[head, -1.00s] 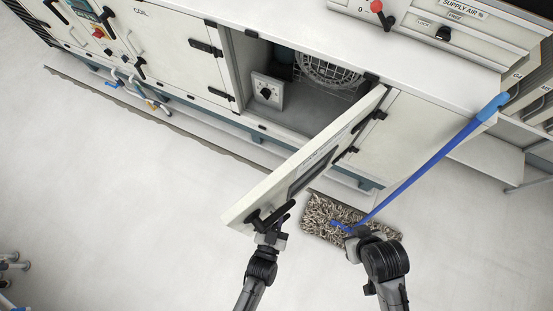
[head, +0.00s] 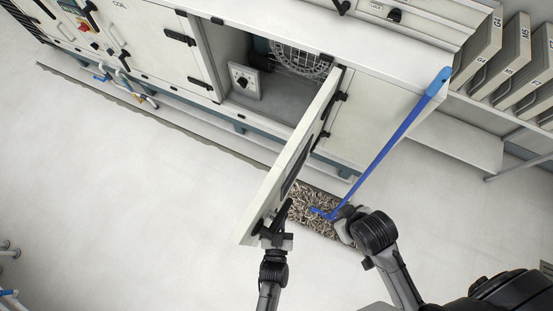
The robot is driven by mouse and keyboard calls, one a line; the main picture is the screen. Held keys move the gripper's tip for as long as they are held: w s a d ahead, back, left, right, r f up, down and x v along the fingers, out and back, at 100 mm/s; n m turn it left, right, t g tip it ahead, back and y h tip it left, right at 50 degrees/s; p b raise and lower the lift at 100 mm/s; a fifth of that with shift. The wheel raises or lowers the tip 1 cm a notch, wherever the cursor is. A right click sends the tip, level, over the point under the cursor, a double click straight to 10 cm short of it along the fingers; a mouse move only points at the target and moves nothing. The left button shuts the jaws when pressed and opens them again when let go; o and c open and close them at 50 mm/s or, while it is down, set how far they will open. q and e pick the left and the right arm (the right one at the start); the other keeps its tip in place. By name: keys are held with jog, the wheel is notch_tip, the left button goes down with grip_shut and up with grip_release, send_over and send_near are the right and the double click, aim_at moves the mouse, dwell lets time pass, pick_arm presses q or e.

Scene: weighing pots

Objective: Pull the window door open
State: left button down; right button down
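The window door (head: 262,207) is a pale panel with a dark window, hinged at its right side on the white cabinet. It stands swung well out from the cabinet, and the opening behind it is uncovered. A black handle (head: 281,215) sits near its free end. My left gripper (head: 272,234) is at this handle and appears shut on it; its fingers are partly hidden against the dark handle. My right gripper (head: 343,220) is right of the door, over the mop and apart from the door. Its fingers are too hidden to tell open from shut.
A mop with a grey shaggy head (head: 318,212) lies on the floor right of the door, its blue pole (head: 402,131) leaning up against the cabinet. Inside the opening are a dial box (head: 244,82) and a round fan grille (head: 298,57). Filters (head: 515,66) stand at right.

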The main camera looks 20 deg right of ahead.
pick_arm(q)
jog(key=shift+f, duration=0.2)
jog(key=c, duration=1.6)
grip_release()
jog(key=o, duration=0.4)
jog(key=shift+w+r, duration=0.1)
jog(key=p+v, duration=0.1)
jog(key=v, duration=1.3)
jog(key=shift+d, duration=0.1)
